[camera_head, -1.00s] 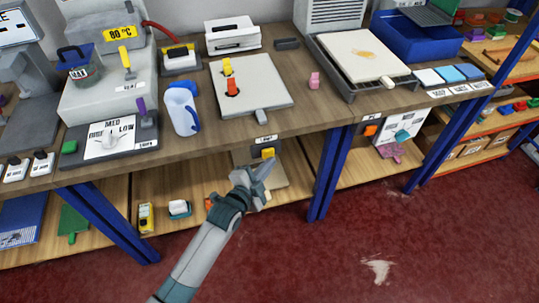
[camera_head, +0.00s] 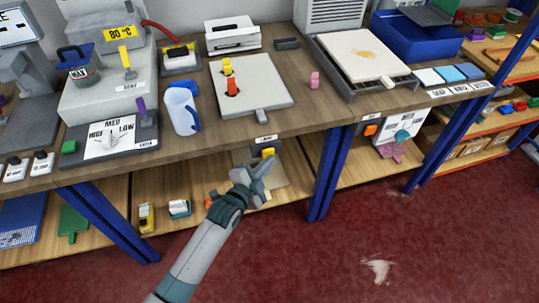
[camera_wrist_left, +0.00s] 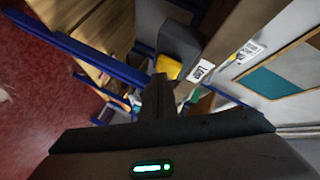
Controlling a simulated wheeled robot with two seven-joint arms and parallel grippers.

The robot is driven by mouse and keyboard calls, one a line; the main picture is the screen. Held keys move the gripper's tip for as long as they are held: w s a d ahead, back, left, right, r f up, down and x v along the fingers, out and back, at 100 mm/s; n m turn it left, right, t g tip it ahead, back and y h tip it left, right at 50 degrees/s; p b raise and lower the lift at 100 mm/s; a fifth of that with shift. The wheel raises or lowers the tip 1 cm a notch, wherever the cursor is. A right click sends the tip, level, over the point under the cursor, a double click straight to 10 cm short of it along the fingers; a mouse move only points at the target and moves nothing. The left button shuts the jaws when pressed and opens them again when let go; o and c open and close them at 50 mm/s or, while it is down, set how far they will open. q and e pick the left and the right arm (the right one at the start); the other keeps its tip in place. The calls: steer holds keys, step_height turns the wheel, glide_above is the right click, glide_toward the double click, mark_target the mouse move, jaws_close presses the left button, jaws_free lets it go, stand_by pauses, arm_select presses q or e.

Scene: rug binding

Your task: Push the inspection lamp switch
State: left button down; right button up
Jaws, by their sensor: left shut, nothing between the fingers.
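The inspection lamp switch is a yellow piece (camera_head: 268,152) on a grey housing below the bench's front edge, under a small white label (camera_head: 265,138). In the left wrist view the yellow piece (camera_wrist_left: 168,68) shows beside the label (camera_wrist_left: 202,71), which seems to read "Lamp". My left gripper (camera_head: 264,168) is shut and empty, its tips just in front of and below the yellow piece. I cannot tell whether they touch it. My right gripper is not in view.
The workbench edge (camera_head: 330,118) runs just above the gripper. Blue legs (camera_head: 327,175) stand to its right, and a lower shelf (camera_head: 180,180) with small items lies behind. The red floor in front is clear.

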arm_select(q)
steer(key=shift+w+a, duration=0.1)
steer(key=shift+w, duration=0.15)
stand_by(0.3)
steer(key=shift+s, duration=0.2)
steer(key=shift+s+d+p, duration=0.3)
steer(key=shift+s+p, duration=0.2)
steer(key=shift+s, duration=0.25)
steer(key=shift+s, duration=0.1)
steer(key=s+p, duration=0.1)
steer(key=s+d+p, duration=0.1)
steer(key=s, duration=0.1)
steer(key=s+d+p, duration=0.1)
steer(key=s, duration=0.1)
steer(key=shift+s, duration=0.25)
stand_by(0.3)
steer(key=shift+a+f, duration=0.1)
stand_by(0.3)
